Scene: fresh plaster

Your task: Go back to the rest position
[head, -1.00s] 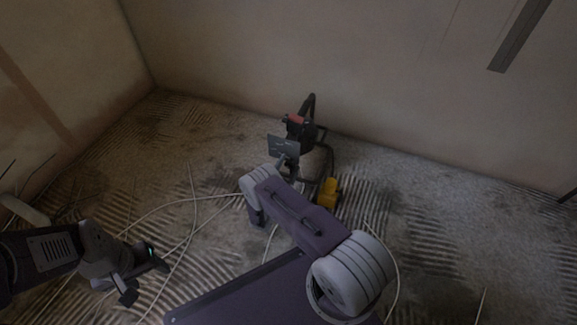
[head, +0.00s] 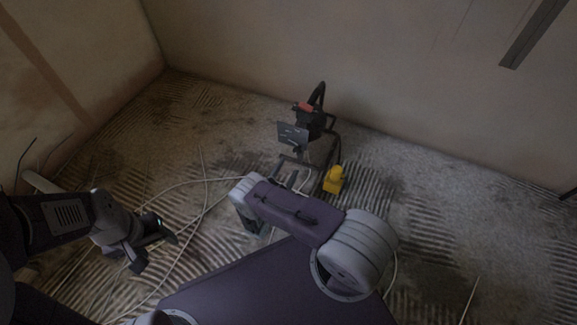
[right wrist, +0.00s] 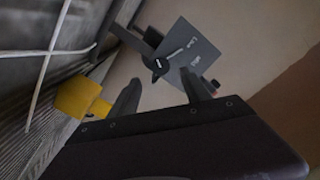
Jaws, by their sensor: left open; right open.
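My left gripper (head: 154,249) is at the lower left in the head view, open, with nothing between its fingers, above the ridged floor. My right arm reaches in from the lower right in the head view, and its gripper is mostly hidden there behind the wrist. In the right wrist view my right gripper (right wrist: 160,95) shows two spread, empty fingers. Beyond them is a grey plate (right wrist: 195,55) with small writing. The plate (head: 293,133) also shows in the head view, apart from my right wrist.
A black device (head: 312,120) with an orange-red part stands on a dark tubular frame near the back wall. A yellow box (head: 334,179) is beside the frame. Pale cables (head: 205,180) lie across the floor. Walls rise at the left and back. Floor at the right is mostly clear.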

